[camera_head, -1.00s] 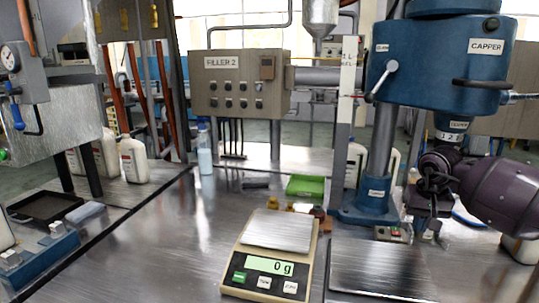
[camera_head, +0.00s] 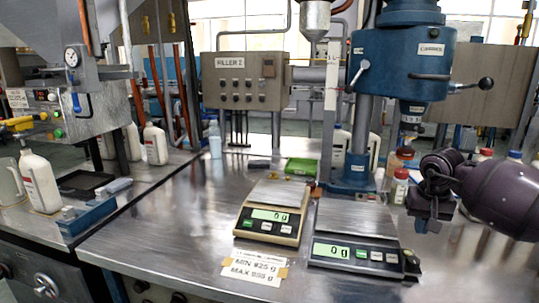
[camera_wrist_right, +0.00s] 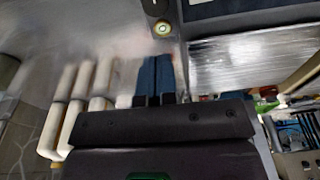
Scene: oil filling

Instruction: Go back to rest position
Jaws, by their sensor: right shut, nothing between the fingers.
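My right gripper (camera_head: 428,225) comes in from the right in the head view, dark and pointing down. It hangs right of the black scale (camera_head: 362,250) and in front of the capper (camera_head: 400,60). In the right wrist view its two blue fingers (camera_wrist_right: 160,78) lie side by side, shut with nothing between them. My left gripper is not in view.
A beige scale (camera_head: 270,212) stands left of the black one; both read 0 g. A white bottle with a red cap (camera_head: 399,188) stands behind my right gripper. A green tray (camera_head: 301,167) lies farther back. The steel table's left front (camera_head: 170,240) is clear.

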